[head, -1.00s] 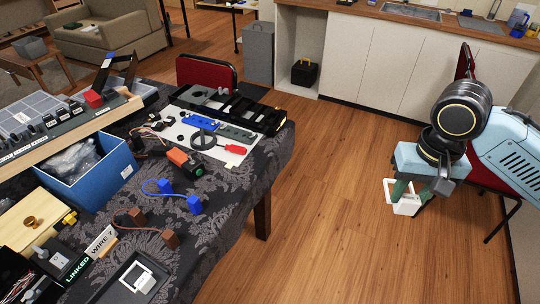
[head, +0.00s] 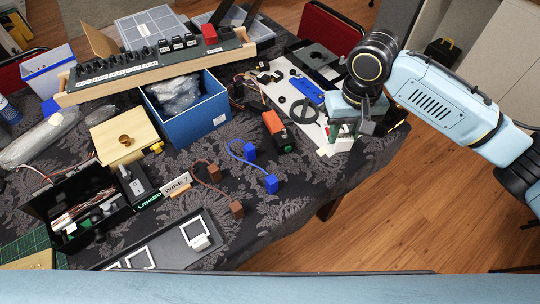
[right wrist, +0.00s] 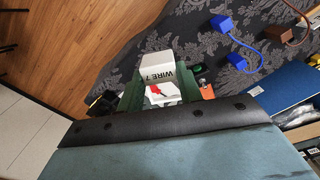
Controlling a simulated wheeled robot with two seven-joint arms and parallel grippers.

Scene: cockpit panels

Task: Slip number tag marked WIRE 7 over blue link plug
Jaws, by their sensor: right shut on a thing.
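The white number tag, lettered WIRE 7 (right wrist: 157,69), is a square loop held between the green fingers of my right gripper (right wrist: 155,90) in the right wrist view. In the head view the right gripper (head: 347,130) is above the table's right end, and the tag is hard to make out there. The blue link is a blue cord with two blue plugs on the table: a far plug (head: 250,150) and a near plug (head: 271,184). Both lie left of the gripper, apart from the tag; they also show in the right wrist view (right wrist: 221,23). My left gripper is not in view.
An orange-and-black tool (head: 277,130) lies between the blue link and the gripper. A brown link (head: 236,209) lies left of the near blue plug. A black tray (head: 215,252) with white square loops is at the front. A blue bin (head: 210,110) stands behind.

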